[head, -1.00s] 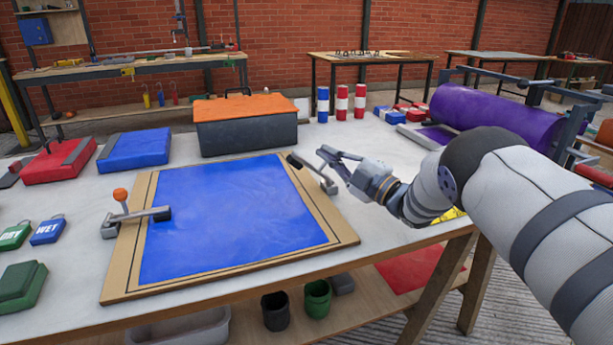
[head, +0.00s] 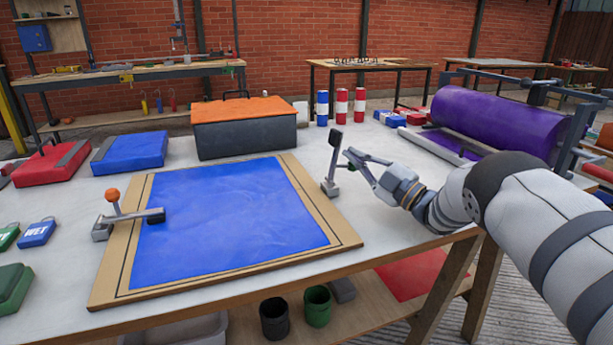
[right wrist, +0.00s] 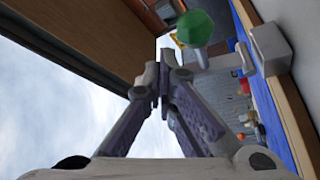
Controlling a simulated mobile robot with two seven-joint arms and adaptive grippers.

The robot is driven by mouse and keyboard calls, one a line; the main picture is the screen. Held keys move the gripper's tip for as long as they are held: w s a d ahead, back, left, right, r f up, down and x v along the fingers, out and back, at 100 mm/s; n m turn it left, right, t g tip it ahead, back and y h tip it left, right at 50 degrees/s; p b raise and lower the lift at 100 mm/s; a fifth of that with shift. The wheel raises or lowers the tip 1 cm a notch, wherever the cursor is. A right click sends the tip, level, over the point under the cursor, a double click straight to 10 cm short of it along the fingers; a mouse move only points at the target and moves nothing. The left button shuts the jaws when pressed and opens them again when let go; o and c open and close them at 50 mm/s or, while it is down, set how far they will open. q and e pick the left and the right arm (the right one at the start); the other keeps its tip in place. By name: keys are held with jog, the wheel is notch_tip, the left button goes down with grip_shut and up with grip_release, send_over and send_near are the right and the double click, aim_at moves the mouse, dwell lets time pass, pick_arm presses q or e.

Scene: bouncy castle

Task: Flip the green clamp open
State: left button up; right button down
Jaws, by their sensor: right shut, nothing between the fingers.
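The green clamp (head: 331,180) sits at the right edge of a wooden board (head: 345,238). Its arm stands upright, with the dark pad (head: 336,139) at the top, off the blue sheet (head: 225,220). Its green knob (right wrist: 195,28) shows in the right wrist view, near my fingertips; in the head view I cannot make it out. My right gripper (head: 348,159) is just right of the clamp, shut with nothing between its fingers. It also shows in the right wrist view (right wrist: 160,85). I cannot tell whether it touches the clamp. My left gripper is out of view.
An orange-knobbed clamp (head: 113,196) lies across the board's left edge. A toolbox (head: 245,140) stands behind the board, with blue (head: 130,152) and red (head: 50,165) cases to its left. A purple roll (head: 495,118) lies at the right.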

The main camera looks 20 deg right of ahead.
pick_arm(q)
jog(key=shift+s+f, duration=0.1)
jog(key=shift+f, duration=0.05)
pick_arm(e)
jog(key=shift+d+f, duration=0.2)
dwell(0.4)
notch_tip(320, 180, up, 4)
jog(key=p, duration=0.2)
jog(key=s+f, duration=0.1)
jog(key=s, duration=0.2)
jog(key=s+f, duration=0.2)
jog(key=s, duration=0.1)
jog(key=s+f+p, duration=0.1)
jog(key=s, duration=0.2)
jog(key=shift+s+d+f, duration=0.15)
jog(key=shift+d+f, duration=0.1)
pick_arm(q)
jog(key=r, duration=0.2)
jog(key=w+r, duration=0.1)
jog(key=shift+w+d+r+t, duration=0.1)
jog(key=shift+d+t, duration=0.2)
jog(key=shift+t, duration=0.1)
pick_arm(e)
jog(key=shift+f, duration=0.1)
